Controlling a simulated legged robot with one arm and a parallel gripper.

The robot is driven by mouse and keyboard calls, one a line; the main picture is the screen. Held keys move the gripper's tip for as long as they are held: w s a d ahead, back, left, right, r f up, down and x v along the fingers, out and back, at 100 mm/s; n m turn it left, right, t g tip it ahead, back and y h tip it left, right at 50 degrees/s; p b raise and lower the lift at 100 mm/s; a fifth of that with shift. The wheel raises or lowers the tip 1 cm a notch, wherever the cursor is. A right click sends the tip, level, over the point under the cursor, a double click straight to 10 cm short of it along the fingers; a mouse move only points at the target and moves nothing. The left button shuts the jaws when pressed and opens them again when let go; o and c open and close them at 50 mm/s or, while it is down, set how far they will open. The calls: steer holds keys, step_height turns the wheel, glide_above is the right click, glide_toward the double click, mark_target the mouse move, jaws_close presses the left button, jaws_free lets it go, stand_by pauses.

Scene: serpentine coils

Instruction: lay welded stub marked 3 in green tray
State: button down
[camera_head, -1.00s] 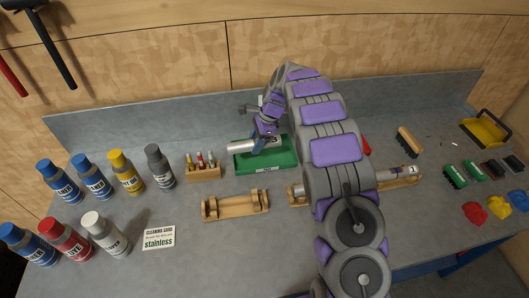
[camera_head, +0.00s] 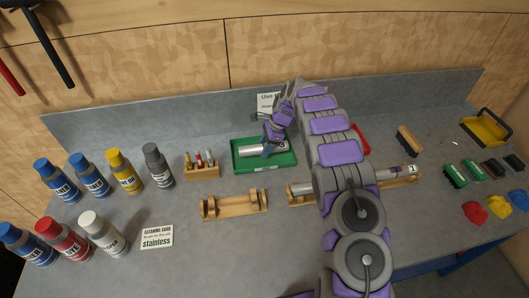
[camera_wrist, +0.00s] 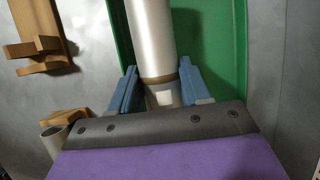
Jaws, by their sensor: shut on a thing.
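The green tray (camera_head: 285,162) lies on the bench behind the racks. A silver cylindrical stub (camera_head: 254,150) lies lengthwise within the tray's outline, low over or on its floor; I cannot tell if it touches. My gripper (camera_head: 270,142) is at the stub's right end. In the wrist view the blue fingers (camera_wrist: 160,92) are shut on the stub (camera_wrist: 150,35), either side of its end near a brownish weld band. The tray (camera_wrist: 212,30) shows under and around the stub.
An empty wooden rack (camera_head: 235,205) stands in front of the tray. A wooden block with small bottles (camera_head: 202,172) stands just left of the tray. Several bottles stand farther left.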

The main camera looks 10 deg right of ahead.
steer(key=shift+f, duration=1.35)
steer(key=shift+a+f, duration=0.1)
steer(key=shift+f, duration=0.4)
steer(key=shift+f, duration=0.15)
steer(key=c, duration=0.5)
jaws_free()
